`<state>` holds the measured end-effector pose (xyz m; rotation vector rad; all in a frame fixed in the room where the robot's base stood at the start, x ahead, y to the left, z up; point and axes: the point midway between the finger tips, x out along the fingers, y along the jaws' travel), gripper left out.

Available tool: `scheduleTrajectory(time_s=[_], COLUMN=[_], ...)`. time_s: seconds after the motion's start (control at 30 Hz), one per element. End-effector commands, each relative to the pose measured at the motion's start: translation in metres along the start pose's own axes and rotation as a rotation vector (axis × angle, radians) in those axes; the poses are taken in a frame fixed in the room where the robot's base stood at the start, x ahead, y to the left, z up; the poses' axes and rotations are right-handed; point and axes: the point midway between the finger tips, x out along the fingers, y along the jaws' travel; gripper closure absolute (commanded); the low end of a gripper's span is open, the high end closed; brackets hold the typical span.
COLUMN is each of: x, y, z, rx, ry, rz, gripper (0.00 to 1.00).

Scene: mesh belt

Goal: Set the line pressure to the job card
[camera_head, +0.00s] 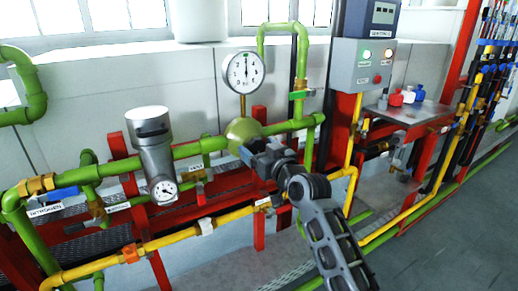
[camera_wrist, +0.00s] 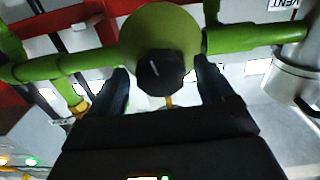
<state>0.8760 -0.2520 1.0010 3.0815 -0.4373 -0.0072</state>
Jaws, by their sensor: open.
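A green dome-shaped regulator (camera_head: 241,131) sits in the green pipe line in the head view. In the wrist view, its black knob (camera_wrist: 160,74) with a white mark faces me in front of the green body (camera_wrist: 150,22). My gripper (camera_wrist: 163,78) is open, with one dark finger on each side of the knob; I cannot tell if they touch it. In the head view, my gripper (camera_head: 254,152) hides the knob. A large white dial gauge (camera_head: 244,72) stands above the regulator, its needle pointing about straight up. I cannot make out a job card.
A grey cylinder (camera_head: 152,145) with a small gauge (camera_head: 164,191) stands left of the regulator. A yellow pipe (camera_head: 190,231) runs in front, lower down. A grey box with lamps (camera_head: 362,66) and a shelf with small bottles (camera_head: 405,110) are at right. The floor at right is clear.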

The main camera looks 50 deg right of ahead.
Motion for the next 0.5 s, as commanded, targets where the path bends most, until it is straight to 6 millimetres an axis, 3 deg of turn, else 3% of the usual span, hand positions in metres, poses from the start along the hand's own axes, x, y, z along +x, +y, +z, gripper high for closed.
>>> scheduleTrajectory(time_s=[0.13,0.5], x=[-0.0002,-0.0004], y=[-0.0002,-0.0002], z=[0.0001,0.0001], rx=[0.000,0.000], ry=[0.000,0.000], rz=[0.000,0.000], gripper=[0.19,0.54])
